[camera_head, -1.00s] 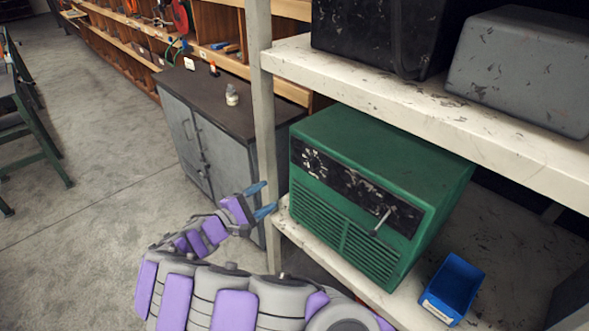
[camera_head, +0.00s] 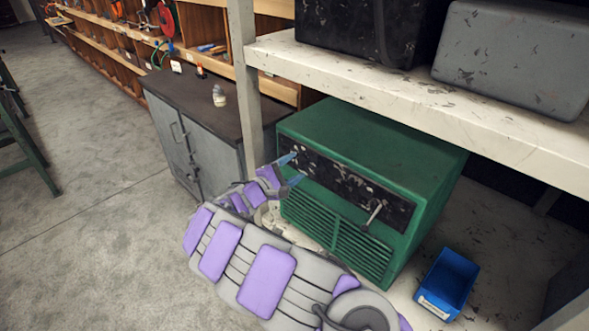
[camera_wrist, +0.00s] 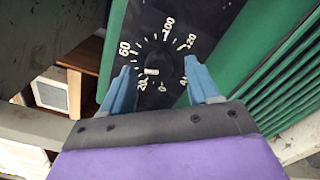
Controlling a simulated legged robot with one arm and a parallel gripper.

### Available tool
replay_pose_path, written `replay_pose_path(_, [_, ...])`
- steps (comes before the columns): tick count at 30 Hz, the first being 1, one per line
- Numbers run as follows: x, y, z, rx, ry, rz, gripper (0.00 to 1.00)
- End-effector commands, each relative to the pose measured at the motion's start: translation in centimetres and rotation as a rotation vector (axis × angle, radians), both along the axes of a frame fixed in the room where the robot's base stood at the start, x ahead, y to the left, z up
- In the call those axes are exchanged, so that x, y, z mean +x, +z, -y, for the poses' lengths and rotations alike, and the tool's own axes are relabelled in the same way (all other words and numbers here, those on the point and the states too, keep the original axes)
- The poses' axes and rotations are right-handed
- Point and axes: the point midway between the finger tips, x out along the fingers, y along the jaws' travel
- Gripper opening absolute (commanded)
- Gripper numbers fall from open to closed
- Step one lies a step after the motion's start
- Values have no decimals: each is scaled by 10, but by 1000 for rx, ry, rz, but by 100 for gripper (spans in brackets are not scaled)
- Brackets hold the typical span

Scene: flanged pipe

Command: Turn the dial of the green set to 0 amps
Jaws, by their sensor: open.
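The green set (camera_head: 378,138) stands on the lower shelf, with a black control panel (camera_head: 350,188) and a metal crank-like handle (camera_head: 375,212) on its front. In the wrist view, the dial (camera_wrist: 158,58) has white numbers; 60, 100, 120, 20 and 0 are readable. A short white mark (camera_wrist: 152,71) lies near its lower middle, close to 20 and 0; its exact reading is unclear. My gripper (camera_wrist: 158,70) is open, with one blue finger on each side of the dial's lower part. In the head view, my gripper (camera_head: 295,168) is at the panel's left end; contact is unclear.
A blue bin (camera_head: 447,284) sits right of the set on the shelf. A pale post (camera_head: 246,85) rises just left of the set, and the upper shelf (camera_head: 430,98) overhangs it. A grey cabinet (camera_head: 200,150) stands behind at left.

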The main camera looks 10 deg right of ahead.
Motion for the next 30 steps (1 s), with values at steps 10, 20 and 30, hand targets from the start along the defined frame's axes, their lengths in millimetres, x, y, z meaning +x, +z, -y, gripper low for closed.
replay_pose_path(10, [8, 0, 9, -1, 2, 0, 60])
replay_pose_path(20, [8, 0, 10, 0, 1, 0, 41])
replay_pose_path(30, [8, 0, 10, 0, 1, 0, 9])
